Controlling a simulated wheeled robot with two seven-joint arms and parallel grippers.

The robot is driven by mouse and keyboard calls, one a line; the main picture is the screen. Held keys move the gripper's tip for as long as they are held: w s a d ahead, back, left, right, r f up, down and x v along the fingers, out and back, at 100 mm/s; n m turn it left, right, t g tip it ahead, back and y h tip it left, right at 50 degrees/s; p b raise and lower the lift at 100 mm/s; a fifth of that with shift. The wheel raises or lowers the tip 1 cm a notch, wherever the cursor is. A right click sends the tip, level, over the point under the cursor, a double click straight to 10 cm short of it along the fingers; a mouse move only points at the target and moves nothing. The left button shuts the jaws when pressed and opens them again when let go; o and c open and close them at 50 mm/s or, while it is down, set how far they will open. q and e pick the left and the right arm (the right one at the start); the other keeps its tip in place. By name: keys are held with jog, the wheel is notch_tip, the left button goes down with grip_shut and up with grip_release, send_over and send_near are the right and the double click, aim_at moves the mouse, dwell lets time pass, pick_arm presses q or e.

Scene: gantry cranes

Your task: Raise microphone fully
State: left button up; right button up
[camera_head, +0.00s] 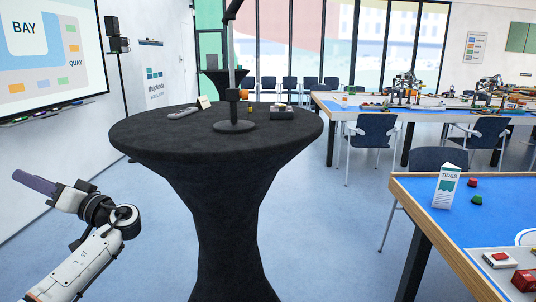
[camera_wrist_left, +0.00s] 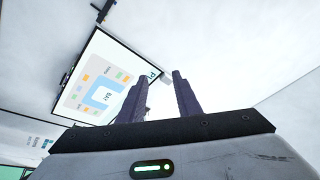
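The microphone stand rises from a round dark base (camera_head: 236,126) on the black-draped round table (camera_head: 150,140). Its grey pole (camera_head: 231,60) is upright, with an orange-and-black collar (camera_head: 236,95) low on it. A dark arm (camera_head: 232,10) tilts at the top of the picture; the microphone itself is not clearly seen, as the top is cut off. My left gripper (camera_head: 38,186) is left of the table, apart from it and pointing left. In the left wrist view, its two dark fingers (camera_wrist_left: 160,95) stand apart with nothing between them. My right gripper is not in view.
A grey handheld device (camera_head: 185,113), a small card (camera_head: 204,102) and a dark box (camera_head: 282,113) lie on the round table. A blue-topped table (camera_head: 415,205) with a TIDES carton (camera_head: 446,186) stands at right. A wall screen (camera_head: 50,50) is at left. Blue floor is clear around the round table.

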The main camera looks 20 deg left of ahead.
pick_arm(q)
jog(key=w+a+f+m+t+h, duration=0.2)
jog(key=w+f+m+t+h, duration=0.3)
jog(key=w+f+m+t, duration=0.65)
jog(key=w+d+f+m+t+h, duration=0.1)
jog(key=w+d+m+t+h, duration=0.75)
jog(key=w+d, duration=0.45)
jog(key=s+d+f+n+g+h, duration=0.1)
jog(key=s+d+f+h, duration=0.3)
jog(key=d+f, duration=0.8)
jog(key=s+d+f+n+g+h, duration=0.1)
jog(key=s+d+f+h, duration=0.1)
jog(key=s+d+f, duration=1)
jog(key=s+d+f+n+g+h, duration=0.1)
jog(key=s+d+f, duration=0.4)
jog(key=d, duration=0.5)
jog(key=s+d+f+n+g+h, duration=0.1)
jog(key=s+d+f+g+h, duration=0.1)
jog(key=s+d+f, duration=0.4)
jog(key=s+d, duration=0.3)
jog(key=s, duration=0.1)
jog(key=shift+s+d+f+n, duration=0.3)
jog(key=shift+d+n, duration=0.1)
